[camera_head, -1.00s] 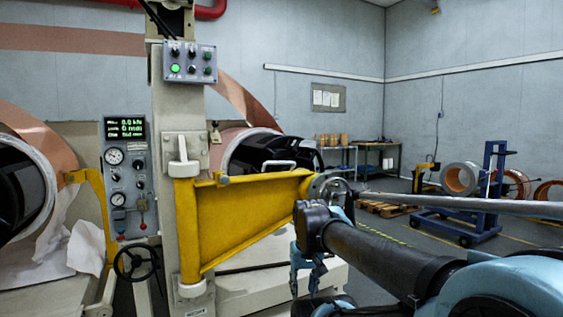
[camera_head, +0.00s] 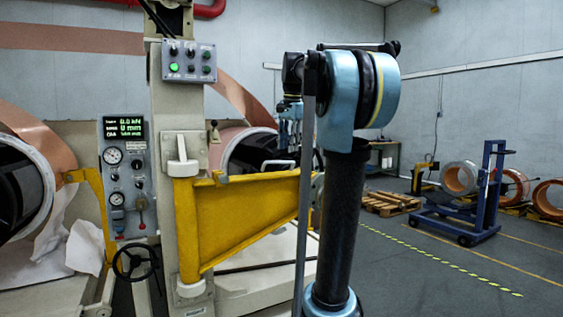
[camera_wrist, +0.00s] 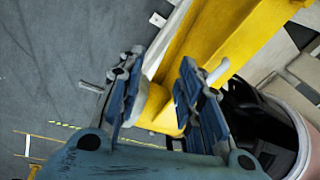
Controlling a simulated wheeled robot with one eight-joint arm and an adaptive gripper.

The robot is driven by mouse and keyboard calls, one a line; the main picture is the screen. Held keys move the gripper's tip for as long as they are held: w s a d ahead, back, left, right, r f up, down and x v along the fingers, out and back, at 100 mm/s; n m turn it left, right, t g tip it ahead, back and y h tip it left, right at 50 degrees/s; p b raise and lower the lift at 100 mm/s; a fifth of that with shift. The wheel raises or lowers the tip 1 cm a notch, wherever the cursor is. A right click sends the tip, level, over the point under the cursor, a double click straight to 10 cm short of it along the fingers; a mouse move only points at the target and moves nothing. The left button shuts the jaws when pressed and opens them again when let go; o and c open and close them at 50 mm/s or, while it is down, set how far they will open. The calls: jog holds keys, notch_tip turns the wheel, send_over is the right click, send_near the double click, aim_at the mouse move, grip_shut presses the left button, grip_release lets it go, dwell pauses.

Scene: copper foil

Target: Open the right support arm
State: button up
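The yellow support arm (camera_head: 240,220) is hinged on the beige column (camera_head: 178,110) at left in the head view and reaches right, its far end partly hidden behind my arm. A pale handle (camera_head: 278,163) is on its top edge. My gripper (camera_head: 288,132) is above the support arm near that handle, apart from it in the picture, partly hidden by my arm. In the wrist view my gripper (camera_wrist: 160,78) is open, its two blue-grey fingers apart. The yellow support arm (camera_wrist: 222,35) shows behind and between the fingers. I see nothing held.
A control box (camera_head: 189,62) and gauge panel (camera_head: 126,180) are on and beside the column. Copper-foil rolls (camera_head: 232,148) stand behind. At right are a blue trolley (camera_head: 470,220), a pallet (camera_head: 390,202) and open floor (camera_head: 430,285) with a striped line.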

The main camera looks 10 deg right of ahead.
jog(key=w+r+m, duration=0.4)
jog(key=w+r, duration=0.6)
jog(key=w+f, duration=0.1)
jog(key=f, duration=0.4)
jog(key=w+f, duration=0.1)
jog(key=f, duration=0.5)
jog(key=w+f, duration=0.1)
jog(key=f, duration=0.5)
jog(key=shift+w+f, duration=0.15)
jog(key=shift+f, duration=0.1)
jog(key=shift+c, duration=0.5)
grip_shut()
